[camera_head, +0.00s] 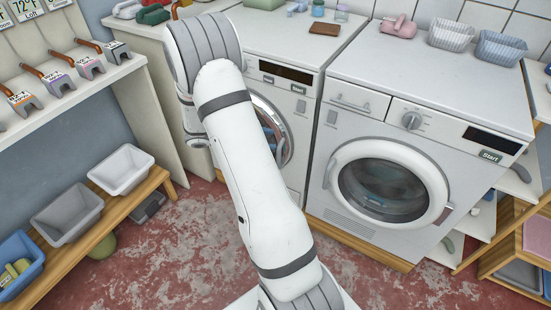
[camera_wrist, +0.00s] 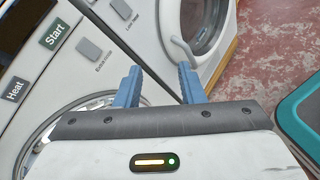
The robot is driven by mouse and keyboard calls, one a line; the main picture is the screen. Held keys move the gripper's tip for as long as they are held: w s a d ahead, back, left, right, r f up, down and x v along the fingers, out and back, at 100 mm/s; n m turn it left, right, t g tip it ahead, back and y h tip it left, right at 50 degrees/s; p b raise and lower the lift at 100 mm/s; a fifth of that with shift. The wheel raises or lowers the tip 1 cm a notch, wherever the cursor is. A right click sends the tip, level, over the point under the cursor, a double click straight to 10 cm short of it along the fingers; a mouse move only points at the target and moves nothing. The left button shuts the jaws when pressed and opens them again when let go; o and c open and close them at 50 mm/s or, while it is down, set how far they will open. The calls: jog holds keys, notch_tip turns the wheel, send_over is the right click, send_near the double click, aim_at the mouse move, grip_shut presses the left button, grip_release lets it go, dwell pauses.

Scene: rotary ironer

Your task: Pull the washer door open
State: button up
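Two white front-loading machines stand side by side in the head view; I cannot tell for certain which is the washer. The right machine (camera_head: 350,200) has a drawer, a dial and a round, shut door (camera_head: 440,195) with a white rim and dark glass. The left machine (camera_head: 307,75) has a round door (camera_head: 288,147), partly hidden by my arm, with something blue behind it. In the wrist view, my gripper (camera_wrist: 157,82) is open and empty, its blue fingers apart. A panel (camera_wrist: 45,45) marked Start and Heat is at left; a round door with a handle (camera_wrist: 183,47) is beyond the fingers.
A low wooden bench (camera_head: 85,235) with several bins stands at left. A shelf (camera_head: 75,90) of handled tools is above it. Baskets (camera_head: 452,35) and small items sit on the machine tops. Bare red floor (camera_head: 150,265) lies between bench and machines. A teal-edged object (camera_wrist: 300,120) is at right.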

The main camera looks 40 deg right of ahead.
jog(key=w+d+f+n+t+h+b, duration=0.1)
jog(key=w+d+f+n+t+h, duration=0.2)
jog(key=f, duration=0.5)
jog(key=w+f+n+t+b, duration=0.15)
jog(key=f+n, duration=0.25)
jog(key=f, duration=0.4)
jog(key=w+d+f+n+t+h, duration=0.2)
jog(key=w+f+n+t, duration=0.15)
jog(key=f, duration=0.55)
jog(key=shift+g, duration=0.4)
jog(key=d, duration=0.2)
jog(key=w+d, duration=0.1)
jog(key=d, duration=0.4)
jog(key=shift+w+d+r, duration=0.1)
jog(key=shift+w+d, duration=0.2)
jog(key=shift+w, duration=0.05)
jog(key=shift+c, duration=0.3)
grip_shut()
